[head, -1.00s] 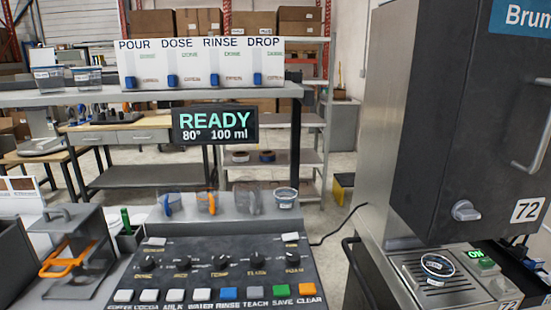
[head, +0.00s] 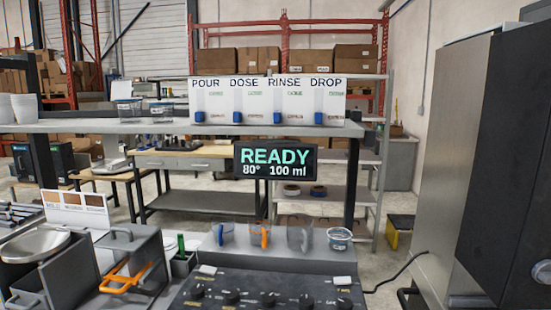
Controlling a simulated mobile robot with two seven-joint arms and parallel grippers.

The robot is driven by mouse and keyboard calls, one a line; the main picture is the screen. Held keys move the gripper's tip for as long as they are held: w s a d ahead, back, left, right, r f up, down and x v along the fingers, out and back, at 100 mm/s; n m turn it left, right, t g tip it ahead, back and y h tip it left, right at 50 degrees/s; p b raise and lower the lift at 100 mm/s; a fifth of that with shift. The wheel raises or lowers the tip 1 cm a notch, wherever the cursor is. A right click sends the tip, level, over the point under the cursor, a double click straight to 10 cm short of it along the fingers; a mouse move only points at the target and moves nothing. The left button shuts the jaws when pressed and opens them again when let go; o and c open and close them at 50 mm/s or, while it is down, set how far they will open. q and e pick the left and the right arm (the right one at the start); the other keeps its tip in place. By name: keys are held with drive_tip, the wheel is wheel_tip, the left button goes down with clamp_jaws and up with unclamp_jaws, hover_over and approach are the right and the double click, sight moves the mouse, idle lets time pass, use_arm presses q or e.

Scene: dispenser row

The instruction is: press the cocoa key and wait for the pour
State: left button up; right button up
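The black control panel (head: 285,281) shows only its upper part at the bottom of the head view, with a row of dark knobs. Its key row, with the cocoa key, is below the picture edge and out of sight. The display (head: 276,161) above it reads READY, 80° and 100 ml. No pour is visible. Several small clear cups, one with an orange handle (head: 261,235), stand on the grey ledge (head: 290,261) behind the panel. Neither of my grippers is in view.
A board (head: 268,100) labelled POUR, DOSE, RINSE, DROP stands on the shelf (head: 120,127) above. A grey holder with an orange handle (head: 125,278) is at left. A tall steel and black machine (head: 455,160) blocks the right side. A cable runs beside the panel.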

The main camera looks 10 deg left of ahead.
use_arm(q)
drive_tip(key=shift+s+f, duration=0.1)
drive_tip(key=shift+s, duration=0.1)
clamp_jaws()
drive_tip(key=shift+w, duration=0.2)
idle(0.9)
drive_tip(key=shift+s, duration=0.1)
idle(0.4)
